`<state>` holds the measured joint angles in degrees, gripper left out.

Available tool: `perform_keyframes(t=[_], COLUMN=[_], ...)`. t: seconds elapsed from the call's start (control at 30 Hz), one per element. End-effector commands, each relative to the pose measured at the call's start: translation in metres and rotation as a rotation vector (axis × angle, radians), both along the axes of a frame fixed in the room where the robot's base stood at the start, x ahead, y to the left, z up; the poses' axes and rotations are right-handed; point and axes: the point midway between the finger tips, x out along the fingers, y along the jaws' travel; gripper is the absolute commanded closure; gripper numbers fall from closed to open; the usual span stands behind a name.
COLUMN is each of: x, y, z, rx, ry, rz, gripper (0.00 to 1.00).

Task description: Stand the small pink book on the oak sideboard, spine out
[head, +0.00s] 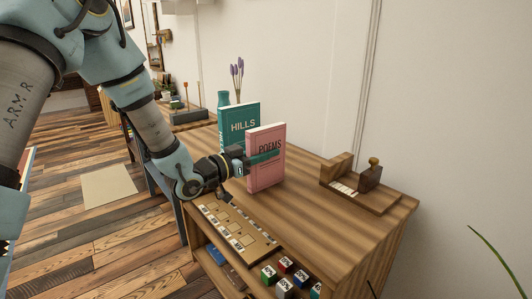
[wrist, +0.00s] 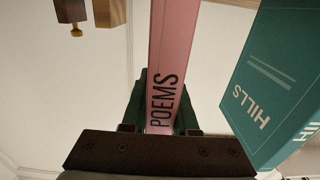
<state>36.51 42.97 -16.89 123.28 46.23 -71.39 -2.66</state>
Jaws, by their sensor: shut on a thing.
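The small pink book (head: 266,179), lettered POEMS, is upright over the oak sideboard (head: 325,222). Its lower edge is at or just above the top; I cannot tell whether it touches. My gripper (head: 261,157) is shut on it from the left, with a dark green finger across the cover. In the wrist view the pink book (wrist: 173,45) shows its lettered spine towards my wrist, between the two green fingers of my gripper (wrist: 162,112). A teal book (head: 238,120), lettered HILLS, stands upright just behind it; the teal book (wrist: 278,85) also shows in the wrist view.
A wooden board with labelled slots (head: 236,232) lies at the sideboard's front edge. A wooden holder with a stamp (head: 368,178) stands at the right. A teal vase (head: 223,98) with purple flowers stands behind. The top's right-front part is clear.

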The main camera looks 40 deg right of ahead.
Motion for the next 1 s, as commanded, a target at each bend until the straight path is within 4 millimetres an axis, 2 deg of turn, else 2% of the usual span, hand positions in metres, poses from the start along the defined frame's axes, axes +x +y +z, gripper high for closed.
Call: perform_keyframes(t=[0.03, 0.33, 0.67, 0.77, 1.0], x=[0.0, 0.0, 0.001, 0.003, 0.005], y=[0.0, 0.0, 0.005, 0.018, 0.065], z=[0.0, 0.0, -0.001, -0.001, -0.002], rx=[-0.001, -0.001, 0.001, 0.001, 0.001], ry=[-0.001, 0.0, 0.0, -0.001, 0.0], rz=[0.0, 0.0, 0.002, 0.003, 0.003], gripper=[0.7, 0.38, 0.38, 0.38, 0.38])
